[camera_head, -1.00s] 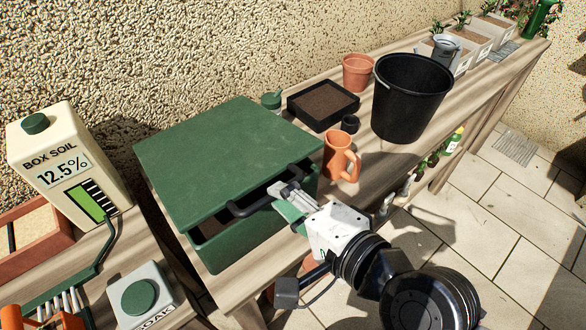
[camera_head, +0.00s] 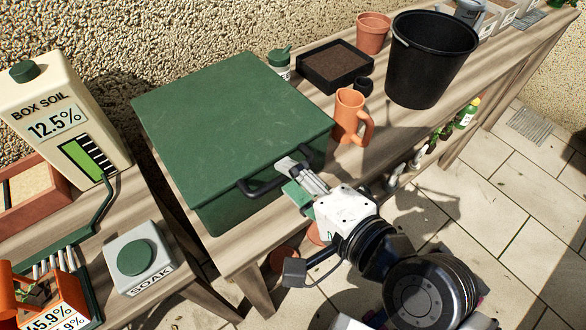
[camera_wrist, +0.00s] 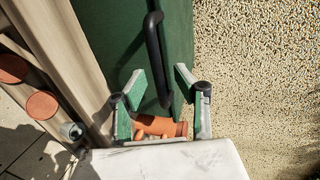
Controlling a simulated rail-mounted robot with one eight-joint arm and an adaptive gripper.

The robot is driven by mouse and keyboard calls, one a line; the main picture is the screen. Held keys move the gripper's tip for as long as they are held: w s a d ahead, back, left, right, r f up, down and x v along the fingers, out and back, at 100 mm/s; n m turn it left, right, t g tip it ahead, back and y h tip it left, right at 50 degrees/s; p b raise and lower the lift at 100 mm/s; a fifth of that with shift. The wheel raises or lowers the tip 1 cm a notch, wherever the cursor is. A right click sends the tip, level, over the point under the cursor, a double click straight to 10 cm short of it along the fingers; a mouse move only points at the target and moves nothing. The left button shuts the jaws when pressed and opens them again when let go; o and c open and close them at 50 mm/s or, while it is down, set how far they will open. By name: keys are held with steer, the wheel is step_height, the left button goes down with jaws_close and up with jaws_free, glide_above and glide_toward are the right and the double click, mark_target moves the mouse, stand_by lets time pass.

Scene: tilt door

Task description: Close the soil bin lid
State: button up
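The green soil bin (camera_head: 235,212) stands on the wooden bench. Its flat green lid (camera_head: 225,125) lies down over it, with no dark gap visible along the front edge. A black bar handle (camera_head: 262,188) runs along the lid's front edge; it also shows in the wrist view (camera_wrist: 154,45). My gripper (camera_head: 290,168) is at the right part of the handle. In the wrist view its green-padded fingers (camera_wrist: 160,80) are apart, with the handle's near end between them. I see space between the pads and the bar; exact contact is hard to tell.
An orange jug (camera_head: 348,118) stands close to the bin's right side. A black bucket (camera_head: 428,62), a soil tray (camera_head: 334,68) and a terracotta pot (camera_head: 373,34) stand further back. At left are the soil meter box (camera_head: 62,125) and a SOAK button box (camera_head: 138,258).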

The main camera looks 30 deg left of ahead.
steer(key=shift+r, duration=0.1)
step_height(320, 180, up, 10)
stand_by(0.8)
